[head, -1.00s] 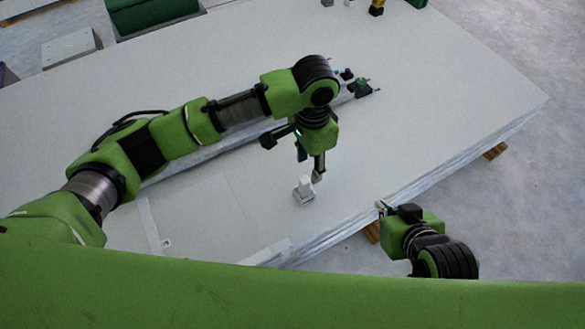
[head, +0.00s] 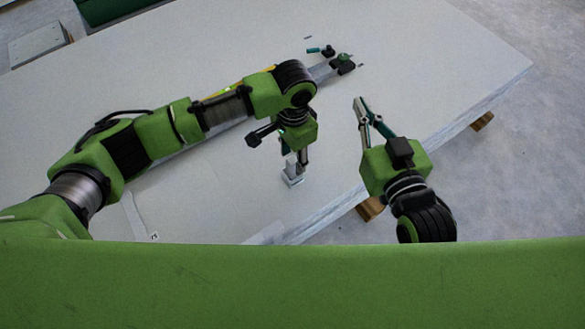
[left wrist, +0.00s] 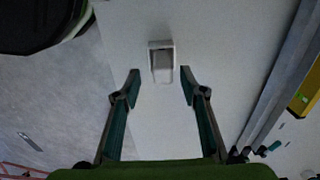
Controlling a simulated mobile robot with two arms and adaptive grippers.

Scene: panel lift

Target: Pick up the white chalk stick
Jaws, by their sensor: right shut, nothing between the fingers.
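A small white upright piece (head: 291,173) stands on the pale panel (head: 430,60). I cannot tell where chalk ends and any holder begins. My left gripper (head: 297,160) points down close to it, and its tips partly cover it in the head view. In the left wrist view the left gripper (left wrist: 160,86) is open and empty, with the white piece just ahead, roughly centred between the fingertips. My right gripper (head: 361,103) is shut and empty, to the right near the panel edge.
Small dark and green items (head: 343,62) lie beyond my left arm. A yellow tool (left wrist: 306,95) shows at the right of the left wrist view. Wooden blocks (head: 482,122) stick out under the panel edge. The panel is clear at the back right.

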